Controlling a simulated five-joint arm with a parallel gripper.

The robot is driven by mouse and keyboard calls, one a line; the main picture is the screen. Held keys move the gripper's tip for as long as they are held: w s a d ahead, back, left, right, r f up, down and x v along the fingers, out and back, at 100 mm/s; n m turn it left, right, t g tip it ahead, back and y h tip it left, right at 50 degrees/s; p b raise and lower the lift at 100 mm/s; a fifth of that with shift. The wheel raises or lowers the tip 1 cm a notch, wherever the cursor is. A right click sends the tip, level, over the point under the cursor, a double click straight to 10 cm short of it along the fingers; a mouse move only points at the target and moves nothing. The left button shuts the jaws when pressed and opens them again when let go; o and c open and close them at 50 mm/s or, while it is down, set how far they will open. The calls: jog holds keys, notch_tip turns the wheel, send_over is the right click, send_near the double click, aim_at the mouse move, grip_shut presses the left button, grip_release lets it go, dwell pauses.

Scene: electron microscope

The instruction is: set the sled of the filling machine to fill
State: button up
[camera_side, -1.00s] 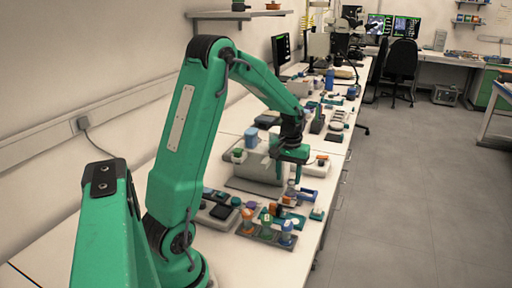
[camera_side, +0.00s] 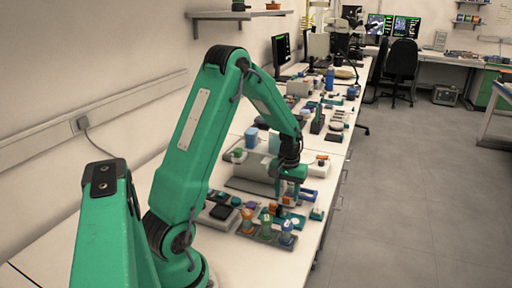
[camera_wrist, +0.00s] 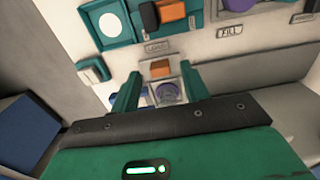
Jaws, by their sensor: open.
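My gripper (camera_wrist: 157,72) is open, one finger on each side of an orange block (camera_wrist: 160,68) in the wrist view. The block and a purple round item (camera_wrist: 168,93) behind it appear to be on the sled, which my gripper partly hides. The block lies just below the LOAD label (camera_wrist: 157,47); the FILL label (camera_wrist: 229,30) is farther right. I cannot tell whether the fingers touch the block. In the side view my gripper (camera_side: 287,191) is low over the bench by the machine, and the sled is too small to make out.
A teal frame with a white centre (camera_wrist: 114,22) and another orange block (camera_wrist: 171,9) are at the top of the wrist view. A teal-and-black piece (camera_wrist: 94,70) lies left of the fingers. Several capped bottles stand on a dark rack (camera_side: 262,235) in front of my gripper.

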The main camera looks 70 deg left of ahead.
jog(key=shift+f, duration=0.7)
jog(key=shift+c, duration=0.4)
grip_shut()
jog(key=shift+s+a, duration=1.75)
jog(key=shift+a, duration=0.05)
jog(key=shift+o, duration=0.4)
grip_release()
jog(key=shift+r, duration=0.1)
notch_tip(320, 180, up, 8)
